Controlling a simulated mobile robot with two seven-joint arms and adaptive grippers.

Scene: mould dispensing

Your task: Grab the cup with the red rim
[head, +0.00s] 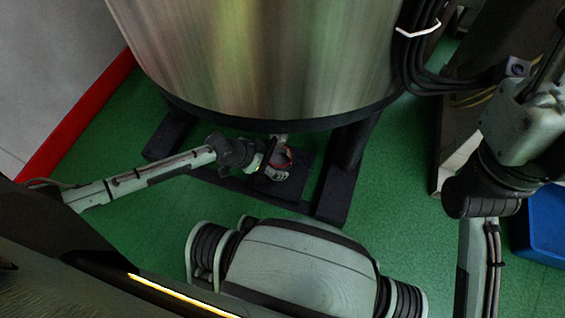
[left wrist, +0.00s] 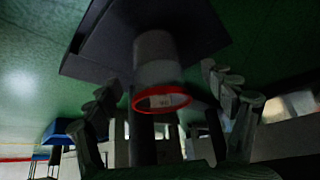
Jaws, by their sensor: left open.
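The cup with the red rim (left wrist: 157,75) shows in the left wrist view as a pale grey cup with a red ring around its mouth. It stands on a dark flat plate (left wrist: 85,62) and lies between the two fingers of my left gripper (left wrist: 163,88). The fingers are spread, with a visible gap on each side of the cup. In the head view my left gripper (head: 278,157) is at the cup (head: 287,154), under the front of the large metal vessel, and partly hides it. My right arm is at the right, but its gripper does not show.
The large metal vessel (head: 270,60) hangs just above and behind the cup. Its dark frame legs (head: 345,170) stand on both sides. Black hoses (head: 412,70) run at the upper right. A blue bin (head: 546,222) stands at the right. The green floor (head: 412,160) right of the frame is clear.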

